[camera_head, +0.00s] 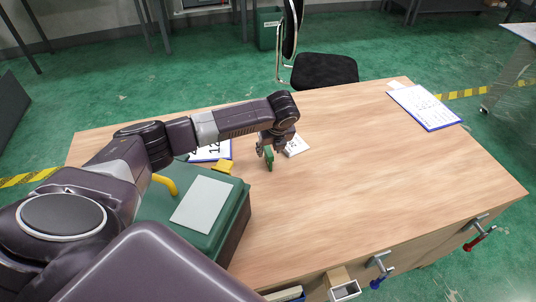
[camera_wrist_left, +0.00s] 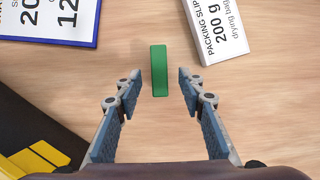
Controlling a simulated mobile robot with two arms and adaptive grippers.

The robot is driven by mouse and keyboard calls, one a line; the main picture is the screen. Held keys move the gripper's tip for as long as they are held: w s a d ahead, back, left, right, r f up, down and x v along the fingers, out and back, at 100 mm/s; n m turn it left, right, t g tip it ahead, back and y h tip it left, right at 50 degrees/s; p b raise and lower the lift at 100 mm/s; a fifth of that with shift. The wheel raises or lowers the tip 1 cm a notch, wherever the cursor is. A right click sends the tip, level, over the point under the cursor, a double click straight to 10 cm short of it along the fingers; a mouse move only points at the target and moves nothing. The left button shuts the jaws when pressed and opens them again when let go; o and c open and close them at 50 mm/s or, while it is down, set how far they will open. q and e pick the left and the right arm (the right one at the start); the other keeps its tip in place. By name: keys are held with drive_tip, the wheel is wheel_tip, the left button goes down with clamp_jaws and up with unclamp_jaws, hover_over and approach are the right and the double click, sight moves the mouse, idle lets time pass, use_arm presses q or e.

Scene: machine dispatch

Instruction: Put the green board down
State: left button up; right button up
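The green board (camera_head: 269,160) is at the left-middle part of the wooden table, below my left gripper (camera_head: 266,150). In the left wrist view the green board (camera_wrist_left: 158,70) shows as a narrow upright strip between the two fingertips of my left gripper (camera_wrist_left: 158,84). The fingers are open, with a clear gap on each side of the board. It appears to rest on the table top (camera_head: 370,180). My right gripper is not in view.
A packing slip (camera_wrist_left: 220,30) lies just right of the board. A blue-edged number sheet (camera_wrist_left: 62,18) lies to its left. A green case (camera_head: 232,212) and a yellow object (camera_head: 223,167) are nearer left. A clipboard (camera_head: 425,106) lies far right; the table's middle is clear.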

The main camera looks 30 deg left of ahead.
sight(269, 151)
use_arm(q)
drive_tip(key=x, duration=0.4)
drive_tip(key=shift+a+f, duration=0.1)
drive_tip(key=shift+f, duration=0.15)
drive_tip(key=shift+c, duration=0.3)
drive_tip(key=c, duration=0.8)
clamp_jaws()
drive_tip(key=shift+r, duration=0.1)
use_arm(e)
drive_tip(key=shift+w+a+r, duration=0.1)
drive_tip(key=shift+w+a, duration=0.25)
